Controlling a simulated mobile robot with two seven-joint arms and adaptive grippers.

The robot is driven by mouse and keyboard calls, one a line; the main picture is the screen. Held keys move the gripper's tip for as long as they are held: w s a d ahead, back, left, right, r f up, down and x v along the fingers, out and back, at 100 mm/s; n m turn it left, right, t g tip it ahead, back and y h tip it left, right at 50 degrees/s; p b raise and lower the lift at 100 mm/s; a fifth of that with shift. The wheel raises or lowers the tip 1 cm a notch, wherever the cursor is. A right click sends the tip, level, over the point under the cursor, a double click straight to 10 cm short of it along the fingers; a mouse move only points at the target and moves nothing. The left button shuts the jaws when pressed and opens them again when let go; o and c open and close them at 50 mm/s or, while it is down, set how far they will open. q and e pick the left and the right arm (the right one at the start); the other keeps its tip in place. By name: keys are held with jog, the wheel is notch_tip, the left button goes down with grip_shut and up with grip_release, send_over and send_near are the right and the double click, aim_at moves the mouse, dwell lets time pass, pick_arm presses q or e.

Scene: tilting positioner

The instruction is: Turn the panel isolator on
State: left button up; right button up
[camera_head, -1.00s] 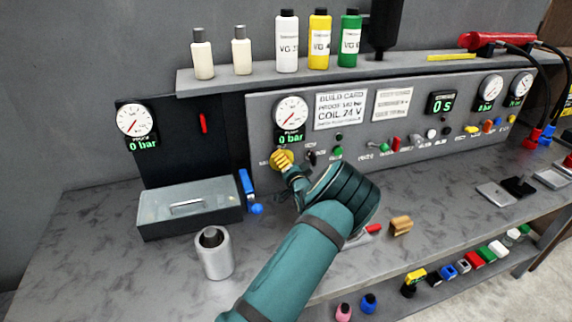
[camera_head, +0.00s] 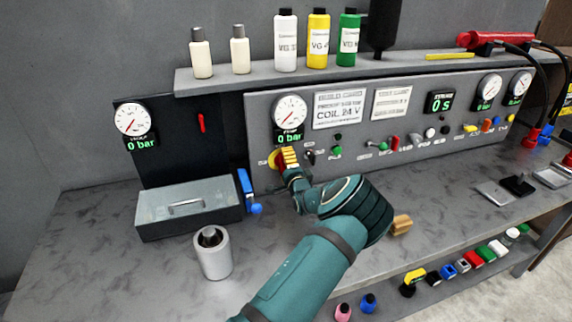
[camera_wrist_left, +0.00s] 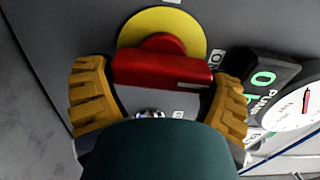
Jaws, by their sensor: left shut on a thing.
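The panel isolator is a red handle (camera_wrist_left: 162,71) on a yellow round plate (camera_wrist_left: 190,25) in the left wrist view. In the head view its yellow plate (camera_head: 271,160) shows low on the left of the grey panel, mostly behind my fingers. My left gripper (camera_head: 287,159) is at the isolator. In the left wrist view the yellow fingers of my left gripper (camera_wrist_left: 160,95) stand at the two ends of the red handle, shut on it. The handle lies nearly level across that picture, with a pale mark near its right end. My right gripper is not in view.
The grey panel (camera_head: 350,155) also carries a gauge (camera_head: 290,112) reading 0 bar, a black switch (camera_head: 310,156) close right of my fingers, and several buttons. A blue-handled lever (camera_head: 246,185) and a grey box (camera_head: 188,208) are to the left. A metal cup (camera_head: 213,255) stands in front.

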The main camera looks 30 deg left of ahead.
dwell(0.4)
pick_arm(q)
jog(key=o, duration=0.9)
jog(key=v, duration=1.2)
